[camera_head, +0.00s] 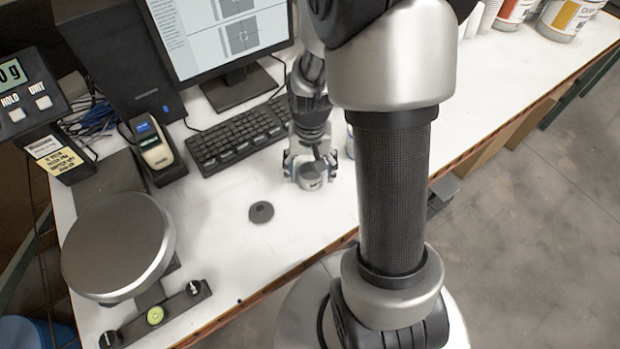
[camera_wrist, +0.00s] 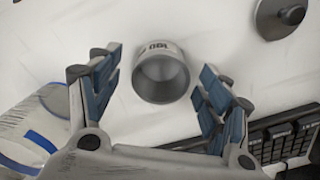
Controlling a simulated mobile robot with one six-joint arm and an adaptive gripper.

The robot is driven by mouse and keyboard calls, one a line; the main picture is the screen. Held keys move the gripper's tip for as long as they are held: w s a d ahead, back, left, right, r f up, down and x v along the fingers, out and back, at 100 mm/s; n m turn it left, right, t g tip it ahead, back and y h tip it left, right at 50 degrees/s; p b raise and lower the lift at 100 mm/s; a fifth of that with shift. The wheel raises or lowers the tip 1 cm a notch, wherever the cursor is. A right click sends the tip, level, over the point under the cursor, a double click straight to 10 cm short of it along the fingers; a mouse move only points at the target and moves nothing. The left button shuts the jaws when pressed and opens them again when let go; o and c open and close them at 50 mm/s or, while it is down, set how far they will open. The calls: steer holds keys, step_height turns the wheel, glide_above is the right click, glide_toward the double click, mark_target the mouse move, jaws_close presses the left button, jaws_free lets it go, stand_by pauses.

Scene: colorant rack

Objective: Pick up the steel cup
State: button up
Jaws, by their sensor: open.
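The steel cup (camera_wrist: 160,76) stands on the white table in the wrist view, a small grey cup with a printed label near its rim. It lies between and just beyond the two blue-padded fingers of my gripper (camera_wrist: 158,88), which are spread with a gap to the cup on each side. In the head view my gripper (camera_head: 309,168) is low over the table right of the keyboard, and the cup (camera_head: 311,181) shows at its fingers, partly hidden. A dark round lid with a knob (camera_head: 261,212) lies on the table to the left; it also shows in the wrist view (camera_wrist: 284,14).
A keyboard (camera_head: 238,136) lies beside my gripper, with a monitor (camera_head: 222,40) behind. A white can with a blue stripe (camera_wrist: 38,130) stands close to my gripper. A round scale (camera_head: 117,246) stands at the left. The table front around the lid is clear.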

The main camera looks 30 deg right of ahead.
step_height(320, 180, down, 2)
steer(key=shift+r, duration=0.1)
steer(key=c, duration=1.3)
steer(key=shift+o, duration=0.2)
steer(key=shift+r, duration=0.1)
step_height(320, 180, up, 20)
steer(key=p, duration=0.6)
